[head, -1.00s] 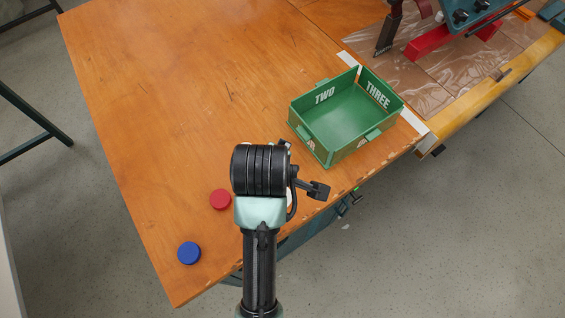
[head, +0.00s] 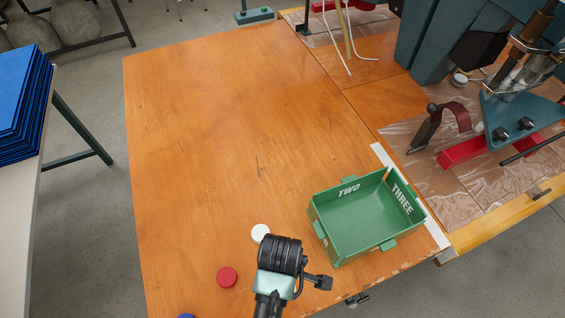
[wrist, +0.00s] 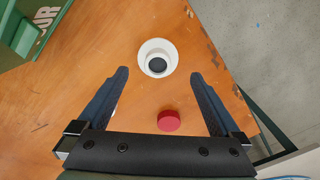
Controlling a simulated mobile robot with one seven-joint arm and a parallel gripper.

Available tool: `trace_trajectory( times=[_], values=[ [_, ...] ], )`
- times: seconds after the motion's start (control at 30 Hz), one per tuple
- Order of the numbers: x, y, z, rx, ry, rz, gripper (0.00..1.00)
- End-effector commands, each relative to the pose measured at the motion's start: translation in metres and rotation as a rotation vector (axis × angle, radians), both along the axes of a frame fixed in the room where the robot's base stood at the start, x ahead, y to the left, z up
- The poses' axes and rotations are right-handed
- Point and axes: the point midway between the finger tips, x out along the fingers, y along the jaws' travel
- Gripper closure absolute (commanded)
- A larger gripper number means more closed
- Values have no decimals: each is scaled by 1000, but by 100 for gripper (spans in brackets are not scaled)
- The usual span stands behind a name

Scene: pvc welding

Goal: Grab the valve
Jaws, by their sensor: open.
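No part is labelled as the valve; several small round parts lie on the wooden table. A white round part (head: 260,233) lies just beyond my arm in the head view. In the wrist view this white part (wrist: 146,53), with a dark round centre, lies just ahead of and between the fingertips. A red round part (head: 227,277) lies nearer; it shows between the fingers in the wrist view (wrist: 168,121). A blue round part (head: 186,316) is cut by the lower edge. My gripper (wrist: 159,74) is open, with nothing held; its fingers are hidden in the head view.
A green bin (head: 352,252) marked TWO and THREE stands right of my arm, near the table's edge. A teal machine (head: 515,115) with a red base stands at the right. The wooden table (head: 220,130) is clear in its middle and far part.

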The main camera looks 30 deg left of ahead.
Motion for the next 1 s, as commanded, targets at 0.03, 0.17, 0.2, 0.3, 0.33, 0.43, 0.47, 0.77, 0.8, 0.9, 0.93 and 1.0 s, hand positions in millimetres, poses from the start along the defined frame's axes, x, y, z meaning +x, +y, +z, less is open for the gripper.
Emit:
trace_trajectory(
  times=[0.03, 0.17, 0.2, 0.3, 0.33, 0.43, 0.47, 0.77, 0.8, 0.9, 0.93, 1.0],
  values=[
    [0, 0, -3, 0, 0, 0, 0],
    [1, -1, -18, -1, 4, -1, 0],
    [2, -1, -24, 0, 3, 0, 0],
    [3, -1, -38, 0, 3, 0, 0],
    [3, -1, -42, 0, 2, 0, 0],
    [3, -1, -50, 1, 1, 0, 0],
    [3, -1, -51, 1, 0, 0, 0],
    [3, -1, -52, 1, -1, -1, 13],
    [3, -1, -52, 1, -1, -1, 20],
    [3, -1, -52, 1, -1, -1, 38],
    [3, -1, -52, 1, -1, -1, 43],
    [3, -1, -51, 1, -1, -1, 56]
  ],
)
